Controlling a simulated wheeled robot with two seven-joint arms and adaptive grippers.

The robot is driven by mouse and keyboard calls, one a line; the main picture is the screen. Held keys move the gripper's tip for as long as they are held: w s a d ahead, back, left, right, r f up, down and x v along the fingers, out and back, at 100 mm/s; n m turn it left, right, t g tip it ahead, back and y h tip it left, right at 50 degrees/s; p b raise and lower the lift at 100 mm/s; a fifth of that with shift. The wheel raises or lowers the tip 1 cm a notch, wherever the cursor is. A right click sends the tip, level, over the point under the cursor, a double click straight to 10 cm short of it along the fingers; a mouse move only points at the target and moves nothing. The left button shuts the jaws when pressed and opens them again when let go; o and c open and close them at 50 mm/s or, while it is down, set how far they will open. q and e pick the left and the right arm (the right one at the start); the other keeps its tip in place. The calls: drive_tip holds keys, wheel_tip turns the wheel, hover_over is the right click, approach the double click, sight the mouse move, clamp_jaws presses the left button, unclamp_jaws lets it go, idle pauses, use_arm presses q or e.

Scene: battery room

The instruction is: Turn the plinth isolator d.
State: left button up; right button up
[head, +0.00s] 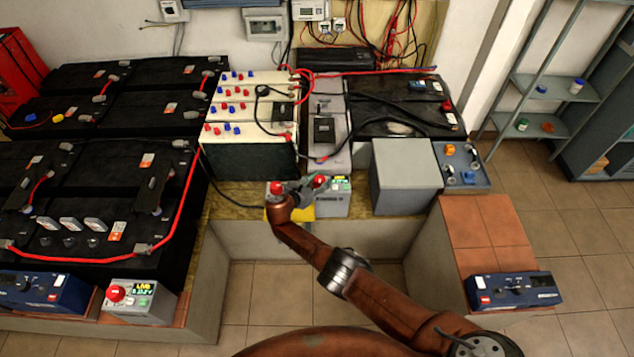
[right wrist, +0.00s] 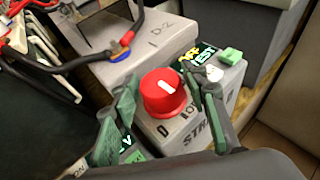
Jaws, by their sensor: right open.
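The plinth isolator, a light grey box (head: 334,205) with a red knob (head: 320,181) and a small lit display, stands on the plinth at centre. In the right wrist view its red knob (right wrist: 163,95) carries a white mark, and the display beside it reads "TEST". My right gripper (head: 303,188) is at the isolator. In the right wrist view its open fingers (right wrist: 168,108) stand on either side of the knob, with gaps showing; I cannot tell whether either touches it. Part of the box front is hidden by the gripper. My left gripper is not in view.
A plain grey box (head: 404,178) stands to the right. Batteries with cables fill the left. Another isolator (head: 140,301) reading "LIVE" is at lower left.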

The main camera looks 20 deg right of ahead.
drive_tip(key=shift+s+a+r, duration=0.1)
drive_tip(key=shift+s+a, duration=0.2)
drive_tip(key=shift+a, duration=0.15)
drive_tip(key=v, duration=1.1)
drive_tip(key=shift+d+r, duration=0.1)
drive_tip(key=shift+d, duration=0.05)
